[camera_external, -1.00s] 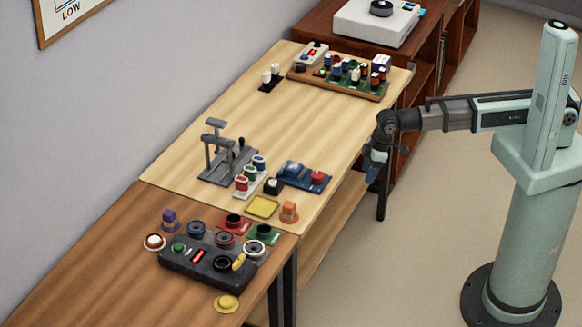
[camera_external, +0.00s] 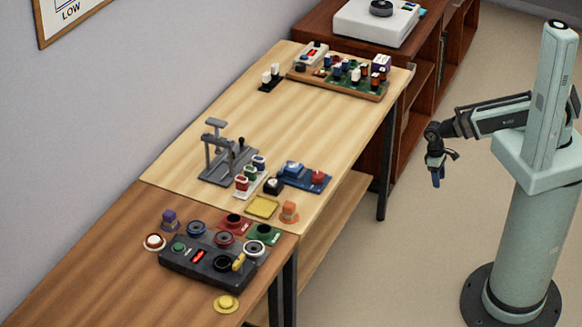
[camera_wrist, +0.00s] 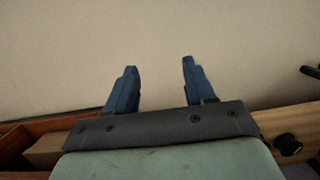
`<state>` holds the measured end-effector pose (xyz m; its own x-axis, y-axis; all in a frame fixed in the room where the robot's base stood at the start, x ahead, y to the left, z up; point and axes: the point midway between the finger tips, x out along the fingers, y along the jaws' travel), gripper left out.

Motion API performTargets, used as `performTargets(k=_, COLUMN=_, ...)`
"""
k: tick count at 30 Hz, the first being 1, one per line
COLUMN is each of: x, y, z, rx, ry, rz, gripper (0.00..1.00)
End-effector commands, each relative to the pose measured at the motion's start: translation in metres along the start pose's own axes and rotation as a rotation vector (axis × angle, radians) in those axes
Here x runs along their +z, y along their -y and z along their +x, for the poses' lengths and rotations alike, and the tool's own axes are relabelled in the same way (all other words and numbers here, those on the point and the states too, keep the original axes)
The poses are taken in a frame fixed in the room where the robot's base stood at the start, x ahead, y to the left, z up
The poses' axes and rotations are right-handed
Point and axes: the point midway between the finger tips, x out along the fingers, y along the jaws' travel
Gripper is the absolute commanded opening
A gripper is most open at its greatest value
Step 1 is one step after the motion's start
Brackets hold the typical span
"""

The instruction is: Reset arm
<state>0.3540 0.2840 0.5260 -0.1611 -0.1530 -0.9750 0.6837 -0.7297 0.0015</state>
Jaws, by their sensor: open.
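My gripper (camera_external: 437,176) hangs pointing down in the external view, to the right of the tables and over the open floor. It is near my column, with the arm folded in. In the wrist view its two blue fingers (camera_wrist: 158,82) are spread apart with only bare floor between them. It is open and holds nothing.
The light wood table (camera_external: 170,150) carries a grey press stand (camera_external: 222,160), a yellow tray (camera_external: 262,207) and a board of parts (camera_external: 340,84). The brown table (camera_external: 90,255) holds a dark control box (camera_external: 205,262). The floor (camera_external: 375,265) between tables and column is clear.

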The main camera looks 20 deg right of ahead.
Motion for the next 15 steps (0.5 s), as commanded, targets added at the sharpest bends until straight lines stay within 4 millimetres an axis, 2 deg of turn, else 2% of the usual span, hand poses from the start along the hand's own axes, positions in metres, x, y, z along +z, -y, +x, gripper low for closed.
performTargets(k=1, x=0.014, y=-0.014, z=0.011, rx=-0.009, ry=0.024, rz=0.034, gripper=0.54)
performTargets(k=6, x=0.053, y=-0.049, z=0.041, rx=-0.037, ry=0.093, rz=0.133, gripper=0.54)
performTargets(k=15, x=0.123, y=-0.091, z=0.087, rx=-0.103, ry=0.205, rz=0.302, gripper=0.54)
